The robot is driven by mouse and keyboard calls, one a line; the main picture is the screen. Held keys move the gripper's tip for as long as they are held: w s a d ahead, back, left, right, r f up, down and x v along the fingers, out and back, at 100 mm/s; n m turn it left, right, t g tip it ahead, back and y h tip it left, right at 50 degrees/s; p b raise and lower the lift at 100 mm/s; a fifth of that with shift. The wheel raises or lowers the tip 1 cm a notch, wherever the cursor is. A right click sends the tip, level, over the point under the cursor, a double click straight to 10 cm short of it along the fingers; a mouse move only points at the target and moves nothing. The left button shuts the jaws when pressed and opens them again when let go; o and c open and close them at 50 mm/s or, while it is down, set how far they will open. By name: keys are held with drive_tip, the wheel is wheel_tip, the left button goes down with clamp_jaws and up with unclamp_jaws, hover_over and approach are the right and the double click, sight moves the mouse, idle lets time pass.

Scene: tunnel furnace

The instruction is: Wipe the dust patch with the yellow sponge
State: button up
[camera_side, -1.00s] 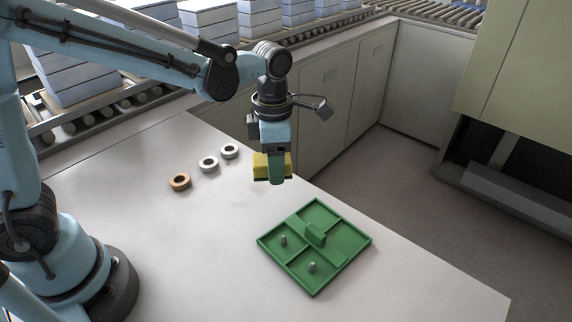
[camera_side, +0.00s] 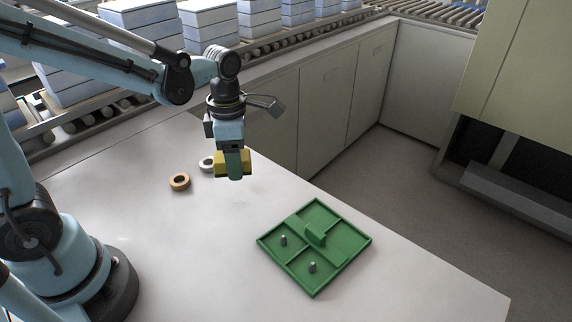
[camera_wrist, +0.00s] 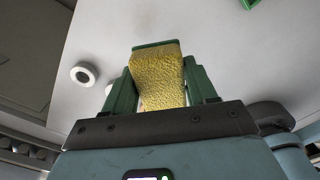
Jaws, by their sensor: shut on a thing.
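My gripper (camera_side: 233,172) is shut on the yellow sponge (camera_side: 219,164), with one green finger in front of it in the side view. In the wrist view the sponge (camera_wrist: 158,78) sits between the two green fingers (camera_wrist: 160,88), with a green strip at its far edge. The sponge is over the pale table, near its back edge. I cannot tell whether it touches the surface. I cannot clearly make out the dust patch on the table.
A green divided tray (camera_side: 283,274) with pegs lies to the right. The table's front middle is clear.

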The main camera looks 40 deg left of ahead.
sight(265, 195)
drive_tip(key=shift+f, duration=3.45)
drive_tip(key=shift+d+f, duration=0.15)
drive_tip(key=shift+f, duration=0.25)
drive_tip(key=shift+d, duration=1.95)
drive_tip(key=shift+w+a+r, duration=0.1)
drive_tip(key=shift+w+r, duration=0.15)
drive_tip(key=shift+w, duration=0.6)
drive_tip(key=shift+w+a+f, duration=0.1)
drive_tip(key=shift+a, duration=1.35)
drive_tip(key=shift+a+f, duration=0.15)
drive_tip(key=shift+a, duration=0.25)
drive_tip(key=shift+a+r, duration=0.2)
drive_tip(key=shift+a, duration=0.05)
drive_tip(key=shift+w+f, duration=0.2)
drive_tip(key=shift+w, duration=0.7)
drive_tip(key=shift+d+r, duration=0.1)
drive_tip(key=shift+d, duration=2.05)
wheel_tip(265, 195, up, 8)
drive_tip(key=shift+s, duration=0.1)
